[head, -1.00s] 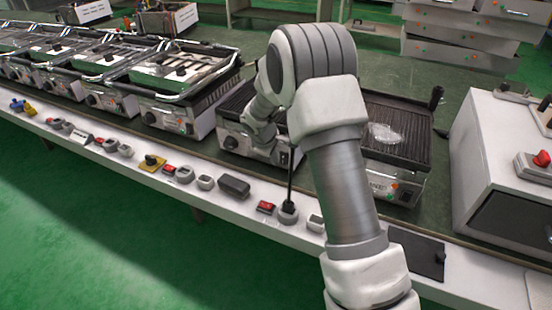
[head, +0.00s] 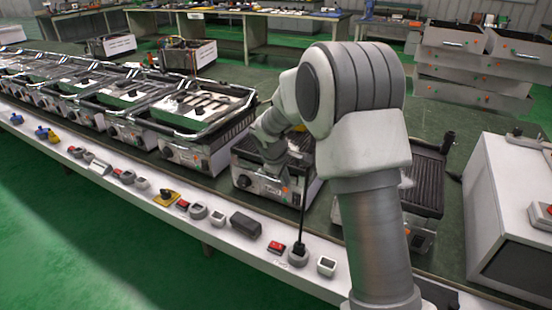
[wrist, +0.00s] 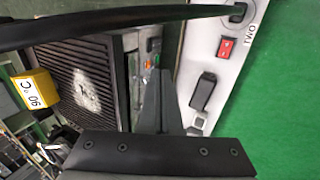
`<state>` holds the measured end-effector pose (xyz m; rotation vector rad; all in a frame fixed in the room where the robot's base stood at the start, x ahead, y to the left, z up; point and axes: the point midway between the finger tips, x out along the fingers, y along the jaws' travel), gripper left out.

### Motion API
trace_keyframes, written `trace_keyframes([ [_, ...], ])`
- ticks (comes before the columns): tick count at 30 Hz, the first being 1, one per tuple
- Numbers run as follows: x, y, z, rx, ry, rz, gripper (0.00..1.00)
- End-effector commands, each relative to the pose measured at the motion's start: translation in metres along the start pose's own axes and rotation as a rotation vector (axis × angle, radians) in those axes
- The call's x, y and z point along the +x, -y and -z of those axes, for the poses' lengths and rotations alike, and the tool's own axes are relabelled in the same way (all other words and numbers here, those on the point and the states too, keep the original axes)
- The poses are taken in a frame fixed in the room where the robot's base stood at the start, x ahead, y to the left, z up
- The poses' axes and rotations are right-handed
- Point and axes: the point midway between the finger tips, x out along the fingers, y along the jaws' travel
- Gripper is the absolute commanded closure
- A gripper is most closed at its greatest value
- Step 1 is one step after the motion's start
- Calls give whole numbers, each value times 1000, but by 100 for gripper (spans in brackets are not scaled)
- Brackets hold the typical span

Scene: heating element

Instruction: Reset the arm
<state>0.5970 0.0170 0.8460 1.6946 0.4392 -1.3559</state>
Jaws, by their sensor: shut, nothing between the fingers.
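My gripper (wrist: 157,95) shows in the wrist view with its fingers together and nothing between them. It is above a grill with a dark ribbed plate (wrist: 105,60), which has a whitish patch on it. In the head view my bent arm fills the middle and right of centre, reaching over the grills, and my fingers cannot be made out there. One ribbed grill (head: 248,182) lies partly behind my arm, and another (head: 428,190) stands to its right.
A white ledge (head: 228,255) along the bench front holds switches, a black box (head: 245,224) and a socket with an upright black cable. A row of grills (head: 195,115) runs left. A white cabinet (head: 500,195) stands right. A yellow label (wrist: 36,90) reads 90 °C.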

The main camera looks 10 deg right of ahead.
Motion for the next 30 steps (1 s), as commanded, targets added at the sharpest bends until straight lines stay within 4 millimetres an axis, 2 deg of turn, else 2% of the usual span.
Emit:
trace_keyframes([
  [4, -7, -1, -3, 12, -2, -2, 100],
  [7, -26, -4, -12, 53, -6, -5, 100],
  [11, -68, -5, -32, 147, -18, -9, 100],
  [16, -123, 4, -67, 292, -37, -3, 100],
  [24, -195, 35, -121, 513, -81, 19, 100],
  [30, -235, 70, -158, 671, -124, 49, 100],
])
